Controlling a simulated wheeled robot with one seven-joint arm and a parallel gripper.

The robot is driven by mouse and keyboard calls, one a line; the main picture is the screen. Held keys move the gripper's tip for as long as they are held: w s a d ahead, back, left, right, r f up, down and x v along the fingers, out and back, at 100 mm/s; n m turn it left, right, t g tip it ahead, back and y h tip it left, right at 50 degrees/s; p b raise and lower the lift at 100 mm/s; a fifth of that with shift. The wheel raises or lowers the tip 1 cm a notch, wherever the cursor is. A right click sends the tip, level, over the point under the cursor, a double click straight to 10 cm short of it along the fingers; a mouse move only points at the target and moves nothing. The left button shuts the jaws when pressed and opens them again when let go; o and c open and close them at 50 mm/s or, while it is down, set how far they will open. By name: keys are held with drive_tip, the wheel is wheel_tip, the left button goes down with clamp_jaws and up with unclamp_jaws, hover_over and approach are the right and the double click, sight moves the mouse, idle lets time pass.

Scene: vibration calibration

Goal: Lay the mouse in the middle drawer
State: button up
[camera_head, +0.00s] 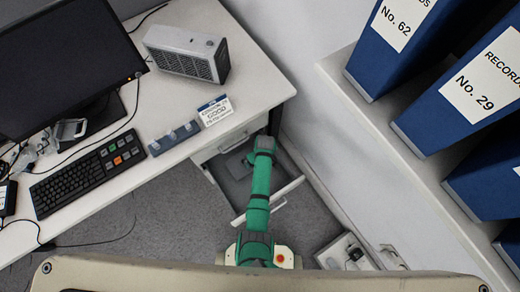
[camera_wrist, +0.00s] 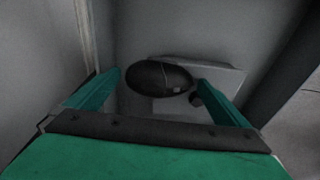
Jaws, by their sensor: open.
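The dark mouse (camera_wrist: 160,77) lies on the floor of a grey drawer, over the edge of a pale flat sheet (camera_wrist: 222,82), in the wrist view. My gripper (camera_wrist: 160,82) is open, with one green finger on each side of the mouse. The right fingertip is very near the mouse; I cannot tell if it touches. In the head view the open drawer (camera_head: 289,188) sticks out under a shut drawer front (camera_head: 232,136) of the desk. My green arm reaches down into it and hides the mouse and the fingers. I cannot tell whether this is the middle drawer.
The white desk (camera_head: 190,105) carries a monitor (camera_head: 65,60), a keyboard (camera_head: 88,172), a grey speaker-like box (camera_head: 186,52) and a small sign (camera_head: 215,110). Blue binders (camera_head: 385,45) stand on a shelf at right. A white wall panel (camera_head: 335,165) is close right of the drawer.

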wheel_tip(320, 180, up, 12)
drive_tip(key=s+d, duration=0.1)
drive_tip(key=s+d+r+m+t+h, duration=0.25)
drive_tip(key=s+d+t, duration=0.35)
drive_tip(key=s+d, duration=0.5)
drive_tip(key=s+a+r+m+t, duration=0.1)
drive_tip(key=s+a+r+t, duration=0.1)
drive_tip(key=s+r, duration=0.3)
drive_tip(key=s+a+r+m+t+y, duration=0.1)
drive_tip(key=s+r, duration=0.5)
drive_tip(key=r, duration=0.8)
drive_tip(key=s+a+r+m+t, duration=0.2)
drive_tip(key=s+a+r+t, duration=0.3)
drive_tip(key=r, duration=0.4)
drive_tip(key=shift+s+a+r+m, duration=0.2)
drive_tip(key=shift+s+a+m, duration=0.25)
drive_tip(key=shift+a, duration=0.4)
drive_tip(key=shift+y, duration=0.25)
